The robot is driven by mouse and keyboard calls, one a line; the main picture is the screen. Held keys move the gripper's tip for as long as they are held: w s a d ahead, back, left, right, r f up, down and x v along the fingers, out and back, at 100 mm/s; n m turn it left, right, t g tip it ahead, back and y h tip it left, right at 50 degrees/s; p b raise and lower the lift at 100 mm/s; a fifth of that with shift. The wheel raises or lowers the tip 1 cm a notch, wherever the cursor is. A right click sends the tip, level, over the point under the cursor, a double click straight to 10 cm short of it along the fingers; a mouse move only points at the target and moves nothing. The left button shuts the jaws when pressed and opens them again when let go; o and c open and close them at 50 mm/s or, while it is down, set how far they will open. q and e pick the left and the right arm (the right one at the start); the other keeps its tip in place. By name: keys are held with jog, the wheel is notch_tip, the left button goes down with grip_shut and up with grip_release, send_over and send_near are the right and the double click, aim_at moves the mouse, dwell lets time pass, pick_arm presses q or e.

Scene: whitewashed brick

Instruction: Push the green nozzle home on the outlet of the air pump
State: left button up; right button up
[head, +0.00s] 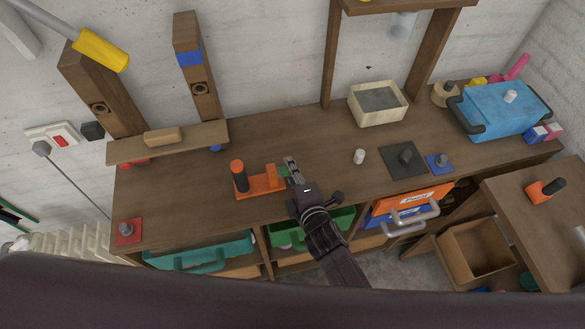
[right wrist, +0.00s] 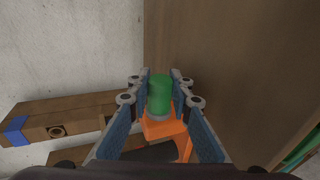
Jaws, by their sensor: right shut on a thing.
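The air pump (head: 263,187) stands on the wooden bench, with an orange base and a dark upright cylinder capped in orange at its left. My right gripper (head: 290,165) is at the pump's right end, shut on the green nozzle (head: 283,171). In the right wrist view, the green nozzle (right wrist: 159,93) is between the two fingers, in line with the orange pump part (right wrist: 163,128). A grey band shows between nozzle and orange part; I cannot tell how far the nozzle sits on the outlet. The fingers hide part of the nozzle in the head view. My left gripper is not in view.
A wooden rack with posts (head: 168,142) stands at the back left. A grey peg (head: 359,156), a dark plate (head: 402,160), a cream box (head: 377,102) and a blue case (head: 505,107) are to the right. The bench between pump and red plate (head: 129,231) is clear.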

jog(key=o, duration=1)
jog(key=v, duration=1.2)
